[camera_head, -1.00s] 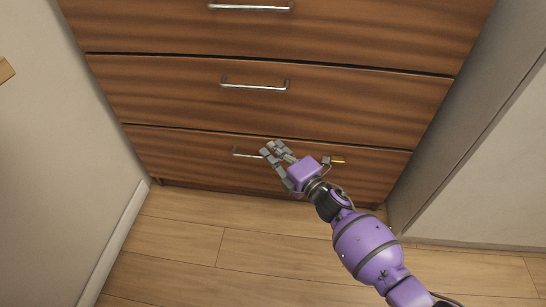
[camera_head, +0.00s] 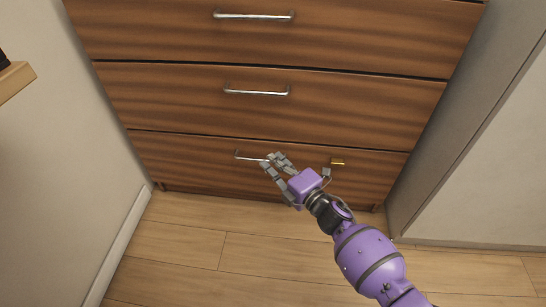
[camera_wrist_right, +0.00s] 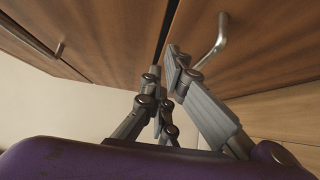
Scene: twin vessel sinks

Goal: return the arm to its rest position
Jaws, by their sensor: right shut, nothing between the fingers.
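My right arm (camera_head: 369,258) is purple and comes in from the lower right in the head view. Its grey-fingered gripper (camera_head: 273,161) is in front of the bottom drawer, near the right end of that drawer's metal handle (camera_head: 247,156). The gripper is shut and holds nothing. In the right wrist view the gripper's fingertips (camera_wrist_right: 163,73) are close to the wooden drawer fronts, with a metal handle (camera_wrist_right: 222,36) up and to the right, apart from them. My left gripper is not in view.
The wooden drawer unit (camera_head: 257,110) has its visible drawers closed. A small brass-coloured piece (camera_head: 338,163) shows on the bottom drawer. Pale walls flank the unit. A wooden ledge (camera_head: 14,80) juts in at the left. The wood floor (camera_head: 200,250) in front is clear.

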